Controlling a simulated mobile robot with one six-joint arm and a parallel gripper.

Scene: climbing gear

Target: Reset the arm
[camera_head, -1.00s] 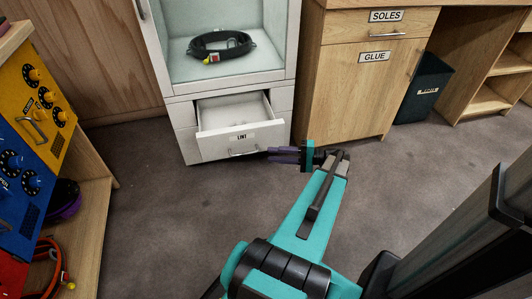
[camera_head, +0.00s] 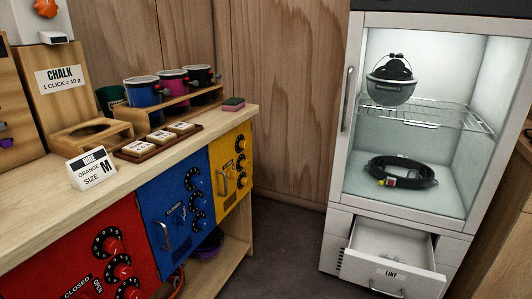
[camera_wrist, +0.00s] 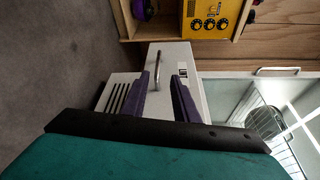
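My gripper (camera_wrist: 165,98) shows in the wrist view, with two purple fingers apart and nothing between them. Beyond the fingers is the white front of the drawer labelled LINT, with its metal handle (camera_wrist: 157,68). My gripper appears apart from the handle, though the exact distance is hard to tell. My arm and gripper are out of the head view.
In the cabinet a helmet (camera_head: 391,82) sits on the wire shelf and a black harness-like loop (camera_head: 401,174) lies below. Carpet (camera_head: 283,235) is clear between bench and cabinet.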

